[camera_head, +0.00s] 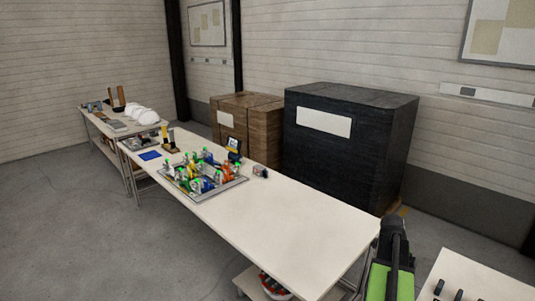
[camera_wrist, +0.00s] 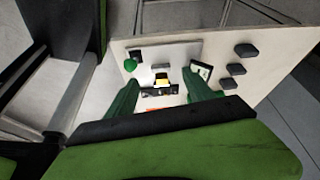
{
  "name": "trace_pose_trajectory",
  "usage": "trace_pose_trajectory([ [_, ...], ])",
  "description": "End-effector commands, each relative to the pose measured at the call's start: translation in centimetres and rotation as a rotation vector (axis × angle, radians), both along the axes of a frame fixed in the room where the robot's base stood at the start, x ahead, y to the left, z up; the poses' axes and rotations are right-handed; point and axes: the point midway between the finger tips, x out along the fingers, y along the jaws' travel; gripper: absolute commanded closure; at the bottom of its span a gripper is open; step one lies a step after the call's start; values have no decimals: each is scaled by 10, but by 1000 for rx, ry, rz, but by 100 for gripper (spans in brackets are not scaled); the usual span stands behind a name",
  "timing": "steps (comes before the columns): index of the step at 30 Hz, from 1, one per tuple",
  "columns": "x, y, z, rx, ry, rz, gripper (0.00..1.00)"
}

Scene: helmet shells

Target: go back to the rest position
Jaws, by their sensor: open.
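My gripper (camera_wrist: 161,80) shows in the wrist view with its two green fingers spread apart and nothing held between them. It points down over a pale tabletop (camera_wrist: 225,105) with small items on it. A black and yellow item (camera_wrist: 162,80) lies in line with the gap between the fingers; its distance below them is hard to tell. In the head view, a black and green part of my arm shows at the lower right, beside a pale table (camera_head: 490,283). The fingers cannot be made out there.
A long white table (camera_head: 300,215) runs across the middle, bearing a tray (camera_head: 222,190) of colourful items. White helmet shells (camera_head: 140,114) lie on a far table. A black crate (camera_head: 350,150) and brown boxes (camera_head: 262,125) stand behind. Grey floor (camera_head: 90,230) is clear at left.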

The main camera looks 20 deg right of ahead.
Motion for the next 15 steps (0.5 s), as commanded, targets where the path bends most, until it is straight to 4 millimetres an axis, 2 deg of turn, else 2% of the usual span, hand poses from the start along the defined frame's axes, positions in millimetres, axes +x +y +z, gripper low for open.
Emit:
trace_pose_trajectory([
  [1, 38, 31, -2, 1, -1, 82, 38],
  [3, 82, 75, -3, 9, -9, 186, 38],
  [5, 115, 117, -6, 22, -20, 276, 38],
  [6, 134, 146, -7, 36, -24, 349, 38],
  [8, 160, 192, -10, 69, -27, 484, 38],
  [10, 183, 248, -13, 114, -27, 664, 38],
  [12, 200, 302, -16, 166, -19, 864, 38],
  [15, 211, 373, -20, 243, -2, 1161, 38],
])
